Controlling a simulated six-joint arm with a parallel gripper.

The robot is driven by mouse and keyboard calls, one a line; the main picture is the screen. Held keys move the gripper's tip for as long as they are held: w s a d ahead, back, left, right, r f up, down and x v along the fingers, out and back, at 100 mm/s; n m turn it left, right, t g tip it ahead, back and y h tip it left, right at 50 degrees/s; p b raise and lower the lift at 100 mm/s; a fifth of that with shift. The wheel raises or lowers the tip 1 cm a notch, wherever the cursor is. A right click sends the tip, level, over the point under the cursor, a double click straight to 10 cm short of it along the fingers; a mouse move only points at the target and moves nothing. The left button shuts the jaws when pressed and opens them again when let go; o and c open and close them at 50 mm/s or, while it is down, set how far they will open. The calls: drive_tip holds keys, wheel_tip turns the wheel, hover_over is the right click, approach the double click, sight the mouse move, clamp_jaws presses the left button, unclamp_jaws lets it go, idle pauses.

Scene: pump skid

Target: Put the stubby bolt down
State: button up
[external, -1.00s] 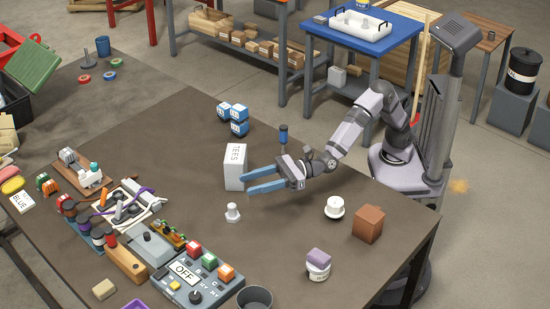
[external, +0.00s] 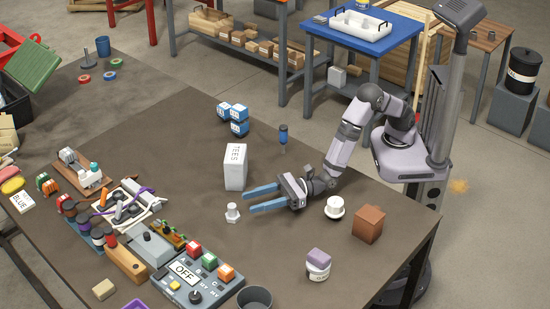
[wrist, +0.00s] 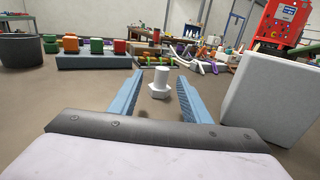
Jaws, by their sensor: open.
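The stubby bolt (external: 232,213) is a short white bolt standing upright on its wide head on the brown table. In the wrist view the bolt (wrist: 159,83) shows ahead, between the two blue fingers and near their tips. My gripper (external: 246,200) is open and low over the table, with its fingers pointing left toward the bolt. In the external view the bolt is just beyond the fingertips. My gripper (wrist: 157,85) holds nothing.
The white TEES box (external: 235,167) stands close behind the fingers, on the right in the wrist view. A white knob-like part (external: 334,207) and a brown block (external: 368,224) stand to the right. The OFF control box (external: 195,280) is in front. Table around the bolt is clear.

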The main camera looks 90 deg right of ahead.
sight(238, 213)
drive_tip(key=shift+d+p+x, duration=0.15)
drive_tip(key=shift+p+x, duration=0.25)
drive_tip(key=shift+x, duration=1.05)
drive_tip(key=shift+d+p+x, duration=0.1)
drive_tip(key=shift+p+x, duration=0.25)
drive_tip(key=shift+x, duration=1.15)
drive_tip(key=shift+w+f, duration=0.1)
drive_tip(key=shift+f, duration=0.05)
drive_tip(key=shift+c, duration=0.3)
clamp_jaws()
